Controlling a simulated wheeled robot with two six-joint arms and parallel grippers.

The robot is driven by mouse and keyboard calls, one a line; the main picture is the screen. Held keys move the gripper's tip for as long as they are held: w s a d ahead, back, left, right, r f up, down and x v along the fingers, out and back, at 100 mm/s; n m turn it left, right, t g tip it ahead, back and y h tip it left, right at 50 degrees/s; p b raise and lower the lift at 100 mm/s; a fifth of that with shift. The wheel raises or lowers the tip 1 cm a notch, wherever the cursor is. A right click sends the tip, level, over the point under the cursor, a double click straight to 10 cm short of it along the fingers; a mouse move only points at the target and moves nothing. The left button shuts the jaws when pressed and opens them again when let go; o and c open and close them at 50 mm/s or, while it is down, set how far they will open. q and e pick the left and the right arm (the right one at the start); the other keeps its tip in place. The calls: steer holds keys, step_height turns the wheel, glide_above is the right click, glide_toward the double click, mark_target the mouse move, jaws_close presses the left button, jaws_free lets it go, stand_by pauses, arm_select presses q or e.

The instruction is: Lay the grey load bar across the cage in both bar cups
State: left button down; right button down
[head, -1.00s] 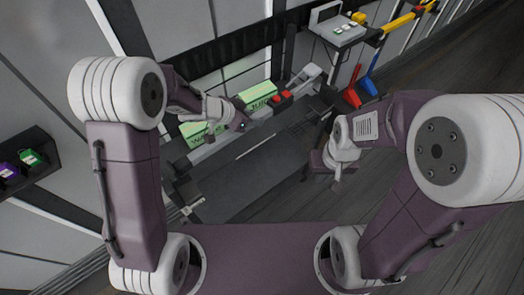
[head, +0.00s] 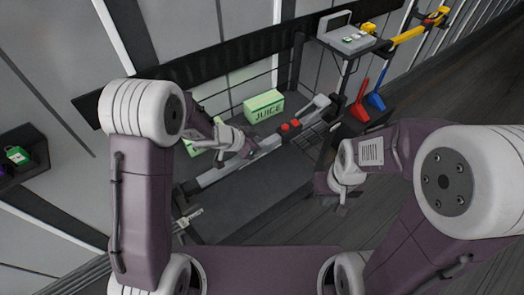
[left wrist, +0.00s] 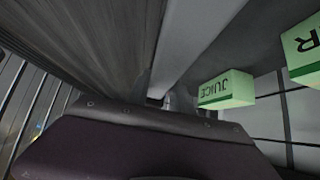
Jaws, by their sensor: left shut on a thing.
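My left gripper (head: 246,150) is shut on the grey load bar (head: 217,176), near its middle. The bar slants from lower left to upper right in the head view, in front of the green boxes. It also shows as a pale band in the left wrist view (left wrist: 193,40). The dark mesh cage (head: 283,80) holds a green juice box (head: 264,106). The juice box also shows in the left wrist view (left wrist: 227,90). I cannot make out the bar cups or whether the bar touches them. My right gripper (head: 343,207) hangs away from the bar; its jaw state is unclear.
A small red object (head: 290,127) shows by the bar. A grey-topped stand (head: 346,38) is at upper right, with a red scoop (head: 360,112) and blue scoop (head: 376,101) beside it. A dark shelf (head: 28,155) is at far left. Dark floor (head: 425,95) is open at right.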

arm_select(q)
step_height(320, 180, down, 2)
steer(key=shift+b, duration=0.35)
steer(key=shift+w, duration=0.1)
arm_select(e)
steer(key=shift+w+f, duration=0.1)
steer(key=shift+f, duration=0.55)
arm_select(q)
steer(key=c, duration=1.1)
jaws_free()
steer(key=shift+f, duration=0.15)
